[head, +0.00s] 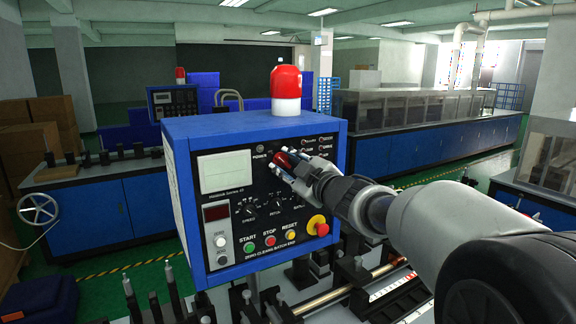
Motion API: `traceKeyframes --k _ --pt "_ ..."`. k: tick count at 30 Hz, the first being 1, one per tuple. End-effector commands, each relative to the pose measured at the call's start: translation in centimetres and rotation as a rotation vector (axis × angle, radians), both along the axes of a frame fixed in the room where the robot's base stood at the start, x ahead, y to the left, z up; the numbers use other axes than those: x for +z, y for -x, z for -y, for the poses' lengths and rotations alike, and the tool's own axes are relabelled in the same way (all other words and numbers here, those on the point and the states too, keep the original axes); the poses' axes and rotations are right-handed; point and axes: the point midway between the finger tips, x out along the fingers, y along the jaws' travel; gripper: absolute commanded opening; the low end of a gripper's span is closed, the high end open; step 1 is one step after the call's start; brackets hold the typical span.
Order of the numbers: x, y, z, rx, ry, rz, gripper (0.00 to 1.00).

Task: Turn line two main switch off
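A blue control box (180,215) with a black front panel stands in the middle of the head view. A red switch handle (283,160) sits high on its panel, right of the POWER label. My gripper (284,168) reaches in from the right, its fingertips at the red handle. The fingers and wrist hide part of the handle and the panel around it. I cannot tell whether the fingers touch or grip it, or which way the handle points. No line number is readable on the box.
A red emergency stop button (317,225) sits low on the panel, below my wrist. START, STOP and RESET buttons (269,241) line the bottom. A red beacon (286,82) tops the box. A second control box (174,102) stands behind left. Machine rods and fixtures lie below.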

Motion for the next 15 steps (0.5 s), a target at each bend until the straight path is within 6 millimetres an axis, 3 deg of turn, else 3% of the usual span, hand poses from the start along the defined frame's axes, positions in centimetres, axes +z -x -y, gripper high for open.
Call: traceKeyframes --k 8,15 --pt "0.0 0.5 0.4 -0.001 0.000 0.000 0.30" --pt "0.1 4.1 2.9 -0.003 0.000 0.002 0.30"
